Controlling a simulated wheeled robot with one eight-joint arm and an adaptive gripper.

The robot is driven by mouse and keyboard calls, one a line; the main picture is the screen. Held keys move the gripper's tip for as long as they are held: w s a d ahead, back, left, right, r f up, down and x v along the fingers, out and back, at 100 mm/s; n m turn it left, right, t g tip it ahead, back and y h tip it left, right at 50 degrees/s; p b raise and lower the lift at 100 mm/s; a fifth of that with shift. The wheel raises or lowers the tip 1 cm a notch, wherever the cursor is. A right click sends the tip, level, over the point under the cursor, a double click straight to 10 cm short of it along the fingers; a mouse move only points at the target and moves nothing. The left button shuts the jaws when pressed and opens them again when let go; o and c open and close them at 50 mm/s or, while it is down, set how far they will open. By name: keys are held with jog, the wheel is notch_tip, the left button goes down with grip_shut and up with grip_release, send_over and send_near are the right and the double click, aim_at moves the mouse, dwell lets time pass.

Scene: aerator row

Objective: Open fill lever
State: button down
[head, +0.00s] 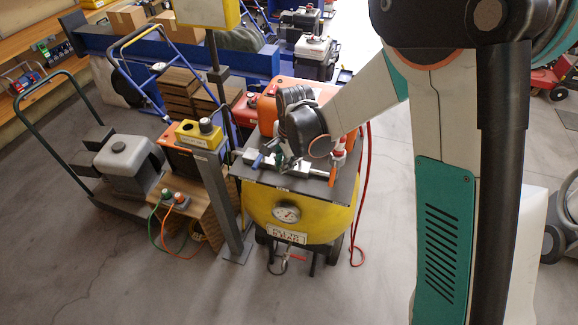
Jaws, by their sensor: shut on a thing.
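A yellow rounded tank unit (318,222) with a dark flat top stands in the middle of the head view. A pale metal valve manifold (296,167) lies across that top. A blue lever (258,160) is at the manifold's left end, and an orange lever (333,176) is at its right end. No label telling which is the fill lever is readable. My gripper (279,156) reaches down over the left part of the manifold, by the blue lever, and appears shut on it. My gripper's dark body hides much of the contact.
A round gauge (286,213) is on the tank's front. A post with a yellow button box (199,134) stands close on the left, beside a cart with a grey motor (129,158). A red hose (366,200) hangs on the right. Open floor lies in front.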

jog(key=w+m, duration=0.1)
jog(key=m, duration=0.1)
jog(key=w+a+m+b, duration=0.1)
jog(key=m, duration=0.1)
jog(key=shift+w+m+h, duration=0.1)
jog(key=shift+m+h, duration=0.2)
jog(key=shift+h, duration=0.1)
jog(key=shift+w+m, duration=0.6)
jog(key=shift+m, duration=0.6)
jog(key=shift+w+m+h+b, duration=0.25)
jog(key=shift+w+m, duration=0.1)
jog(key=shift+m, duration=0.35)
jog(key=shift+w+m+h+b, duration=0.1)
jog(key=shift+w+m+h, duration=0.2)
jog(key=shift+m, duration=0.4)
jog(key=shift+d, duration=0.1)
jog(key=c, duration=1.6)
grip_release()
jog(key=shift+r, duration=0.1)
notch_tip(320, 180, up, 12)
jog(key=s, duration=0.2)
jog(key=shift+a+f, duration=0.2)
jog(key=shift+a, duration=0.25)
